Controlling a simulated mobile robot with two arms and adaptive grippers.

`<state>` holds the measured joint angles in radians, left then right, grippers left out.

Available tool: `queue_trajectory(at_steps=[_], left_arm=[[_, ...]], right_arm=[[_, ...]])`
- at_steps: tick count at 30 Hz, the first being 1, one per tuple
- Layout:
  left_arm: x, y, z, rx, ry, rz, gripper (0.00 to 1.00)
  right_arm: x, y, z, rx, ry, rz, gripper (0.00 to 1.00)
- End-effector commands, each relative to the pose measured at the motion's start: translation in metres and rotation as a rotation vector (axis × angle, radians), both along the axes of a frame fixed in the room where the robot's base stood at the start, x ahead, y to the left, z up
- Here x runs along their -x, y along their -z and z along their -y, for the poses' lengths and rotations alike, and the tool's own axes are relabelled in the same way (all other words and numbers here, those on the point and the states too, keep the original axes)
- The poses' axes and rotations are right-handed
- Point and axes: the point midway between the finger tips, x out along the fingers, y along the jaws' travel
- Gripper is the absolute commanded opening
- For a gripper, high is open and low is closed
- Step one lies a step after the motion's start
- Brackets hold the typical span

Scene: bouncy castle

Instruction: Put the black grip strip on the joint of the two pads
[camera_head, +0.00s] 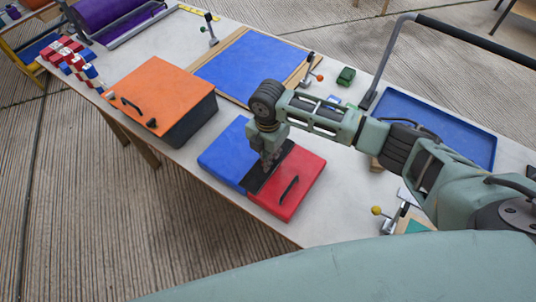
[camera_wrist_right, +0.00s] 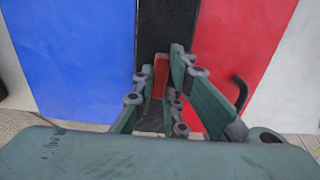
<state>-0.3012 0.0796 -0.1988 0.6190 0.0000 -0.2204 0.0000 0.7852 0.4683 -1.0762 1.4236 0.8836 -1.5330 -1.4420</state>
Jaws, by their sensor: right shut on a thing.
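The blue pad (camera_head: 226,154) and the red pad (camera_head: 296,186) lie side by side near the table's front edge; both show in the wrist view, blue (camera_wrist_right: 75,60) and red (camera_wrist_right: 235,55). The black grip strip (camera_head: 256,182) lies along the joint between them, and runs down the middle of the wrist view (camera_wrist_right: 166,28). My right gripper (camera_head: 269,166) points down over the strip, shut on its small orange-red tab (camera_wrist_right: 160,76). Whether the strip rests fully on the pads I cannot tell. My left gripper is out of view.
An orange-topped black box (camera_head: 165,87) stands left of the pads. A large blue panel (camera_head: 252,66) lies behind, with a small lever stand (camera_head: 311,72) beside it. A blue tray (camera_head: 440,125) is at the right. A black handle (camera_head: 289,189) rises from the red pad.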

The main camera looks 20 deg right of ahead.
Motion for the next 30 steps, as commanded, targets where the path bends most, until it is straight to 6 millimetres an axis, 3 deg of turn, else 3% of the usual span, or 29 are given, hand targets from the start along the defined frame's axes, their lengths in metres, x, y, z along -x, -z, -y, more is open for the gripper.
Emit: queue_trajectory(at_steps=[7,19,23,30], left_arm=[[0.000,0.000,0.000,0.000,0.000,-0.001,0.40],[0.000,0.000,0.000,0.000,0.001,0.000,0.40],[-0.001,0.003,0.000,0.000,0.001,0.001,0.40],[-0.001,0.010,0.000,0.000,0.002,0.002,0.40]], right_arm=[[0.000,0.001,0.000,0.000,0.000,-0.001,0.30],[0.000,-0.005,0.000,-0.001,-0.001,0.001,0.31],[-0.001,-0.023,-0.001,-0.002,-0.003,0.002,0.31],[-0.001,-0.076,0.000,-0.002,-0.001,0.004,0.31]])
